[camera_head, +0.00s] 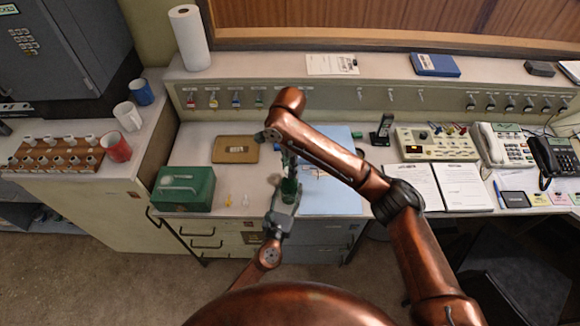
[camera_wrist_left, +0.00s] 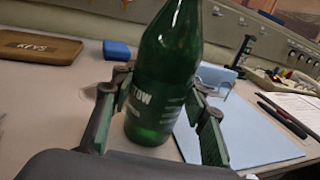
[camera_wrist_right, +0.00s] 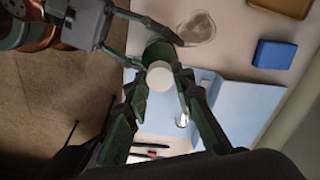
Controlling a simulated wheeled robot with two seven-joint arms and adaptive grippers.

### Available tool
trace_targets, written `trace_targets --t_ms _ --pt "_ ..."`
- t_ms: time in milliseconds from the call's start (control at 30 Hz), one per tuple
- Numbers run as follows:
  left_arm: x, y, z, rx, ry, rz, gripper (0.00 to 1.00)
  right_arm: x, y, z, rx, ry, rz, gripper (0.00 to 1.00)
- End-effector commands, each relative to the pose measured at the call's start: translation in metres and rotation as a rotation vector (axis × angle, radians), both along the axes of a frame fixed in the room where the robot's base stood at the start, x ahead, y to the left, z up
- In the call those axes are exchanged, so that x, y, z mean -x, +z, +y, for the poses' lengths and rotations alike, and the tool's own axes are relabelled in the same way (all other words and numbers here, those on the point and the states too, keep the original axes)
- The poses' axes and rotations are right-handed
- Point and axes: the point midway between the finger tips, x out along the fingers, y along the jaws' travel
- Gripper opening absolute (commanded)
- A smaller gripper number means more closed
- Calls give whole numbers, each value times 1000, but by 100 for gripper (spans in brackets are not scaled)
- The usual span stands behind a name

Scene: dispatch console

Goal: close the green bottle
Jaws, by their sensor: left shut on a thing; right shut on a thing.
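The green bottle (camera_head: 289,186) stands upright on the desk near its front edge, by a light blue folder. My left gripper (camera_head: 285,201) is shut around its body. In the left wrist view the bottle (camera_wrist_left: 170,60) stands between the two fingers of the left gripper (camera_wrist_left: 163,90); its top is out of frame. My right gripper (camera_head: 287,152) is above the bottle, pointing down. In the right wrist view a white round cap (camera_wrist_right: 160,76) is held between the fingertips of the right gripper (camera_wrist_right: 160,82), over the bottle top. I cannot tell whether the cap touches the mouth.
A green box (camera_head: 183,188) stands to the left, with a brown keys case (camera_head: 235,150) behind. A clear glass dish (camera_wrist_right: 197,28) is beside the bottle. The blue folder (camera_head: 330,198) lies right of it.

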Motion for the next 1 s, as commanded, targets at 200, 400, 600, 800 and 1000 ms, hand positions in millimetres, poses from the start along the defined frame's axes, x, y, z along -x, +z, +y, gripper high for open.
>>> trace_targets --t_ms 200,400,600,800,1000 --pt "1 -1 0 -1 -1 1 0 -1 0 0 -2 -426 -2 16" --pt "1 -1 0 -1 -1 1 0 -1 0 0 -2 -640 -3 16" --pt "1 -1 0 -1 -1 1 0 -2 0 0 -2 -667 -3 16" --pt "1 -1 -1 -1 -1 1 0 -1 0 0 -2 -665 -3 27" --pt "1 -1 0 0 -1 1 0 -1 0 0 -1 -663 -1 40"
